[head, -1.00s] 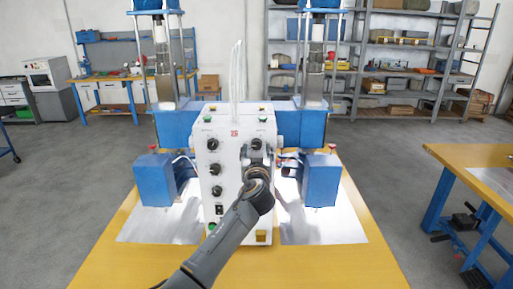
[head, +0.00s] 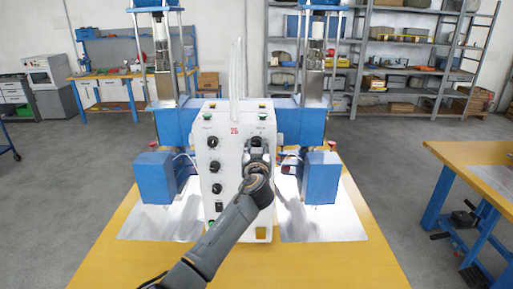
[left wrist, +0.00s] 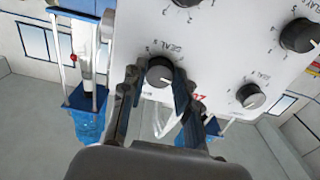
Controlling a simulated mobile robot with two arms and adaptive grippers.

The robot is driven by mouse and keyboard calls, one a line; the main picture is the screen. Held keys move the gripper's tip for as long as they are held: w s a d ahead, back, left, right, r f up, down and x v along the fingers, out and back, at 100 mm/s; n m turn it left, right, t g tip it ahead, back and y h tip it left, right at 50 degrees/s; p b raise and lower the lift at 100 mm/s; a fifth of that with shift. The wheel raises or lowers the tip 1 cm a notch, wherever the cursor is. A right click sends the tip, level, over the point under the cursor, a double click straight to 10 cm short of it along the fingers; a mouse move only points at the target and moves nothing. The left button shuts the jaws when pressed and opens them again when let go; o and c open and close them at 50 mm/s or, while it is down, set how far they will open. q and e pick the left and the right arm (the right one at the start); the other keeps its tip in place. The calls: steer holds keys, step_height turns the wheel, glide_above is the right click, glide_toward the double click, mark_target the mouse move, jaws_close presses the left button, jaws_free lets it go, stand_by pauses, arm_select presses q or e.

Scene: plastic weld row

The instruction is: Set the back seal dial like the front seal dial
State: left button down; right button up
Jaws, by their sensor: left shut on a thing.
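The white control box (head: 230,225) stands on the yellow bench and carries several black dials. My left gripper (head: 257,147) is at the upper right dial of its face. In the left wrist view, the fingers of my left gripper (left wrist: 155,88) are shut around a black dial with a grey face (left wrist: 160,72), marked "SEAL". A light mark shows on its face, toward the lower right. Another seal dial (left wrist: 250,96) sits to the right, untouched; it is the upper left dial (head: 213,142) in the head view. I cannot read which is front or back. My right gripper is out of view.
A larger dial (left wrist: 298,35) is on the same face in the wrist view. Blue machine blocks (head: 157,178) (head: 320,178) flank the box over metal plates (head: 325,220). A second yellow bench (head: 470,155) stands at the right.

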arm_select(q)
steer(key=shift+m, duration=0.3)
steer(key=m+b, duration=0.1)
steer(key=m, duration=0.2)
steer(key=shift+f, duration=0.1)
steer(key=m+b, duration=0.1)
steer(key=m, duration=0.1)
steer(key=shift+m, duration=0.4)
steer(key=m, duration=0.2)
steer(key=shift+m, duration=0.4)
steer(key=m, duration=0.1)
steer(key=m+p, duration=0.1)
steer(key=m, duration=0.3)
steer(key=shift+r+p, duration=0.25)
steer(key=shift+p, duration=0.05)
steer(key=m+p, duration=0.1)
steer(key=m, duration=0.4)
steer(key=shift+p, duration=0.4)
steer(key=shift+m+p, duration=0.3)
steer(key=shift+m, duration=0.6)
steer(key=shift+f, duration=0.15)
